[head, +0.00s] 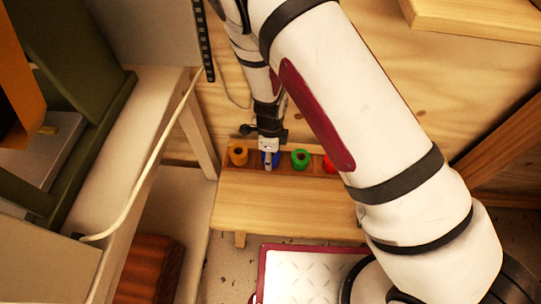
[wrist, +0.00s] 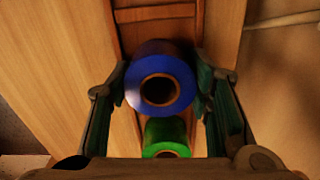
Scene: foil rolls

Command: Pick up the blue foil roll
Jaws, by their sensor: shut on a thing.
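The blue foil roll (wrist: 182,73) sits between the fingers of my gripper (wrist: 160,88) in the wrist view, its round end with the dark core hole facing the camera. Both fingers press on its sides, so the gripper is shut on it. In the head view my gripper (head: 269,158) is over the blue roll (head: 276,158) and hides most of it. The roll is at the row of rolls on the small wooden bench (head: 285,210). I cannot tell whether it is clear of its slot.
An orange roll (head: 238,155) stands left of the blue one. A green roll (head: 301,159) and a red roll (head: 329,164), partly hidden by my arm, stand to its right. The green roll (wrist: 167,136) is close by in the wrist view. A wooden wall rises behind.

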